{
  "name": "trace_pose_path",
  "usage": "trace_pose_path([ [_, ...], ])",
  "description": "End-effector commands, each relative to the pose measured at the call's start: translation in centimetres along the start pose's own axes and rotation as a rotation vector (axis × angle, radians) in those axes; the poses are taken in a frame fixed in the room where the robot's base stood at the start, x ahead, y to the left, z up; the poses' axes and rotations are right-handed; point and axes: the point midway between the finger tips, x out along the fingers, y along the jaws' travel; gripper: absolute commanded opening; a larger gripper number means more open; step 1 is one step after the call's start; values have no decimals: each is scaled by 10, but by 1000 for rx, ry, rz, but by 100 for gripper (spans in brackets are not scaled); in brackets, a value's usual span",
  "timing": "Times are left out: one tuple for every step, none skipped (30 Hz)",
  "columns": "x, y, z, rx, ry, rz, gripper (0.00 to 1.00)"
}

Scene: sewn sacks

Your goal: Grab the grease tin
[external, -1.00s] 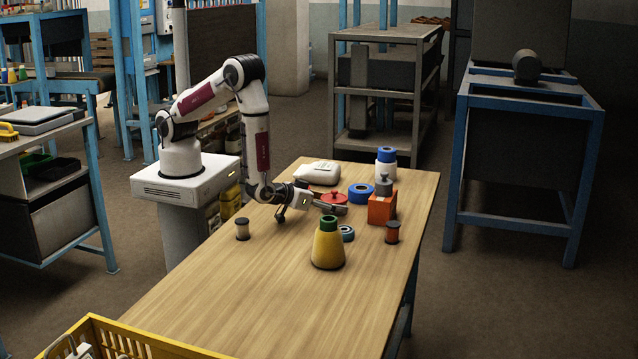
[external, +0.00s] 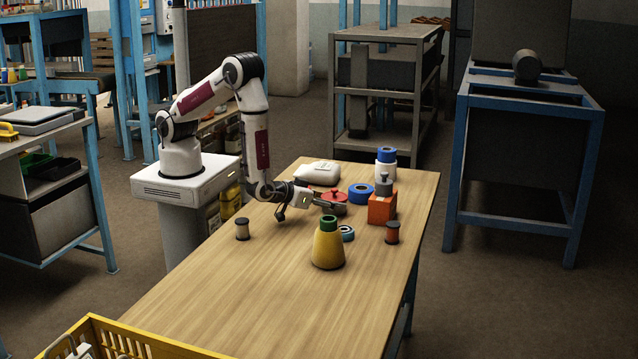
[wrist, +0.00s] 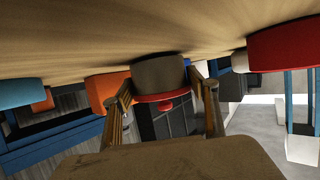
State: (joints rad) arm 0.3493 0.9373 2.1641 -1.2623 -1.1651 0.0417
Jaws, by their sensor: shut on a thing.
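The grease tin (external: 334,197) looks like a low dark tin with a red, knobbed lid, near the far part of the table. In the wrist view the tin (wrist: 159,75) appears upside down, with its red rim lower in the picture. My gripper (external: 338,206) reaches it low from the left, roughly level with the tabletop. In the wrist view my gripper's two fingers (wrist: 167,97) stand on either side of the tin and are shut on it. The fingers partly hide the tin in the external view. It appears to rest on the table.
An orange box (external: 381,208) and a blue roll (external: 360,193) stand close behind the tin. A white sack (external: 317,173) lies further back. A yellow cone-shaped container (external: 328,247), a teal roll (external: 346,233) and spools (external: 242,229) are nearer. The table's front (external: 230,310) is clear.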

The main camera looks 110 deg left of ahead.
Motion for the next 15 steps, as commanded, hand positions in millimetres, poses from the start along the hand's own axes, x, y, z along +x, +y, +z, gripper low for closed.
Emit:
trace_pose_path([
  [-1,1,-4,-3,2,1,3],
  [-2,1,-6,-3,2,1,3],
  [-3,1,-8,-4,2,1,3],
  [-4,1,-10,-4,2,1,3],
  [-5,1,-12,-3,2,1,3],
  [-6,1,-16,-3,2,1,3],
  [-7,1,-18,-3,2,1,3],
  [-8,0,-21,-3,2,1,3],
  [-10,0,-25,-4,2,1,3],
  [-11,0,-28,-4,2,1,3],
  [-13,0,-31,-4,2,1,3],
  [-14,0,-35,-4,2,0,3],
  [-16,0,-39,-5,3,1,3],
  [-17,0,-42,-5,3,1,3],
  [-19,0,-46,-4,3,1,3],
])
